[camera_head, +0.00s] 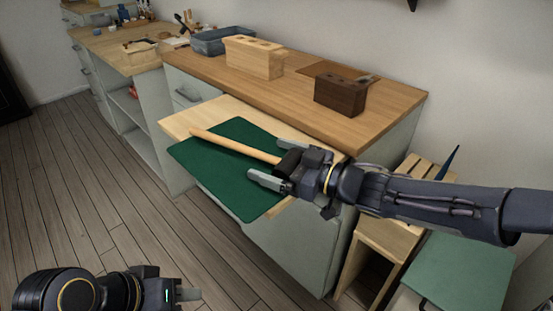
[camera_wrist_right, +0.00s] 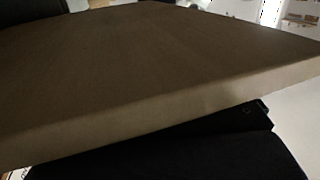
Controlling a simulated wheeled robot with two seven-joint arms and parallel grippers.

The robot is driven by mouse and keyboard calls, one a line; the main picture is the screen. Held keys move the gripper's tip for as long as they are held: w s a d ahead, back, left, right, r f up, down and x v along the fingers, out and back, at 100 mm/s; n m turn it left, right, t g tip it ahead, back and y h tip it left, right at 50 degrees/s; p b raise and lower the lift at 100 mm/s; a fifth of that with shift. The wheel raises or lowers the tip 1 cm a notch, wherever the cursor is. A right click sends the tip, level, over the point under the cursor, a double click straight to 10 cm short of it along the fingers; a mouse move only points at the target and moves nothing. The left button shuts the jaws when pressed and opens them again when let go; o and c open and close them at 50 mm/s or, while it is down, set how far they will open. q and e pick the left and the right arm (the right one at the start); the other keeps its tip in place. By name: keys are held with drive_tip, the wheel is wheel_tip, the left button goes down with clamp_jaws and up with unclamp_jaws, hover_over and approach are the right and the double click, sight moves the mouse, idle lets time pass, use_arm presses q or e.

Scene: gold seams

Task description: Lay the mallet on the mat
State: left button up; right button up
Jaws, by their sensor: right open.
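The mallet has a pale wooden handle (camera_head: 235,145) and a dark head (camera_head: 288,161). It is over the green mat (camera_head: 205,168) in the head view, handle pointing left. I cannot tell whether it rests on the mat or is held just above. My right gripper (camera_head: 290,167) is open, its fingers on either side of the head, which it partly hides. In the right wrist view a brown, flat-faced thing (camera_wrist_right: 150,65) fills the picture very close up; I cannot tell what it is. My left gripper (camera_head: 188,294) is low at the bottom left, away from the mat; its opening is unclear.
The mat lies on a pale board (camera_head: 178,122) below the wooden worktop (camera_head: 295,95). On the worktop are a light block with holes (camera_head: 254,59), a dark block (camera_head: 340,95) and a grey-blue bin (camera_head: 208,42). A wooden stool (camera_head: 385,237) and green-topped seat (camera_head: 462,268) stand right.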

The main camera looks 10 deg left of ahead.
drive_tip(key=shift+d, duration=0.1)
drive_tip(key=p+v, duration=0.2)
drive_tip(key=v, duration=0.5)
drive_tip(key=shift+s+d, duration=0.15)
drive_tip(key=shift+d, duration=0.15)
